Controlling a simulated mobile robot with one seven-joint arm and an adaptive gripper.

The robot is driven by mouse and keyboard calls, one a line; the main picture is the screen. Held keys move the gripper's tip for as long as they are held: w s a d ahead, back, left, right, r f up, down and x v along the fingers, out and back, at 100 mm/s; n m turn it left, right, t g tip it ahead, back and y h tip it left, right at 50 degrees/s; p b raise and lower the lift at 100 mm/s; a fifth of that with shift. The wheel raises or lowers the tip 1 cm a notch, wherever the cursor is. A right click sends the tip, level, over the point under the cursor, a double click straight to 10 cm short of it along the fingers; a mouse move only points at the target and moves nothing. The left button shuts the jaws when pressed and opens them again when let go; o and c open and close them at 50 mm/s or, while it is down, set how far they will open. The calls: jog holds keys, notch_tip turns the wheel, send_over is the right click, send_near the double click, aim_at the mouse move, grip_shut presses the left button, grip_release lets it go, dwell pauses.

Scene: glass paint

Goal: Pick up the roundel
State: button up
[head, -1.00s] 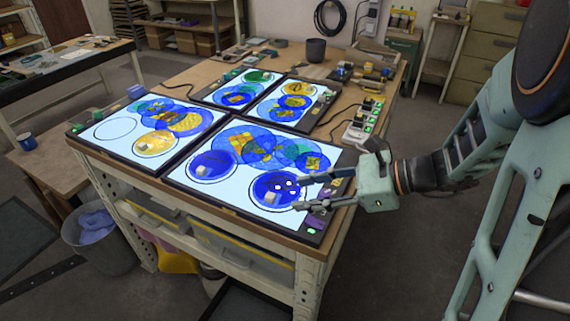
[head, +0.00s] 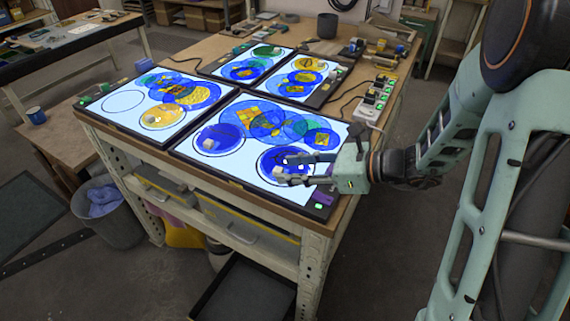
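A dark blue roundel (head: 267,157) lies in a black-ringed circle at the front right of the near light panel (head: 190,157). Small bright white spots and a small pale block show on it. My gripper (head: 280,171) reaches in from the right over this roundel, its two fingers apart, one on the far side and one on the near side of the block. I cannot tell whether the fingers touch the block. Another blue roundel (head: 229,138) with a pale block (head: 208,144) lies to its left. The gripper hides part of the front right roundel.
A left light panel (head: 120,125) holds a yellow roundel (head: 163,114) and an empty ring (head: 123,102). Two smaller panels lie behind. A small box with green lights (head: 369,107) stands at the right table edge. Several overlapping discs cover the near panel's back.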

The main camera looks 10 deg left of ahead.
jog(key=shift+x, duration=1.25)
jog(key=shift+d, duration=0.1)
grip_shut()
jog(key=shift+r, duration=0.1)
